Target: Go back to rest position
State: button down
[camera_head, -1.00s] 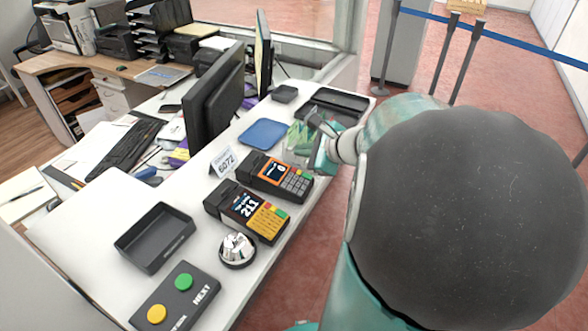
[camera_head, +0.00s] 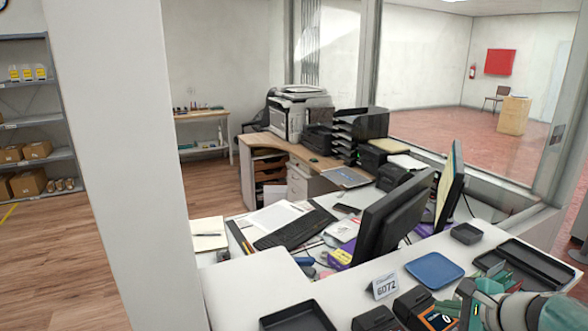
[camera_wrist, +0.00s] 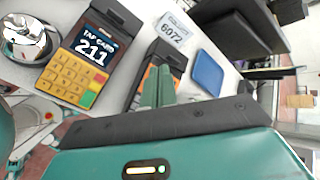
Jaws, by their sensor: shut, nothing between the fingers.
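My gripper (camera_wrist: 158,86) shows in the wrist view as two green fingers pressed together, with nothing between them. It is over the counter, in front of the card terminal with the orange-framed screen (camera_wrist: 137,88). In the head view my gripper (camera_head: 470,306) is at the lower right, partly cut off by the frame edge, close to that terminal (camera_head: 428,312). The yellow-keyed terminal (camera_wrist: 84,62) reads "TAP CARD 211" and stands to the left in the wrist view.
A silver bell (camera_wrist: 28,40), a blue tray (camera_head: 434,270), a "6072" sign (camera_head: 384,287) and black trays (camera_head: 540,264) stand on the white counter. A monitor (camera_head: 392,220) rises behind. A white pillar (camera_head: 120,150) stands at left; wooden floor (camera_head: 50,270) is open beyond it.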

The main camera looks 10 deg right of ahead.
jog(key=s+a+r+n+g+h, duration=0.1)
jog(key=s+a+n+g, duration=0.1)
jog(key=s+a+n, duration=0.3)
jog(key=s+a+n+g+h, duration=0.2)
jog(key=s+a+n, duration=0.2)
jog(key=a+n, duration=1)
jog(key=n, duration=0.2)
jog(key=shift+s+r+n, duration=0.35)
jog(key=shift+s+n, duration=0.05)
jog(key=shift+d, duration=0.15)
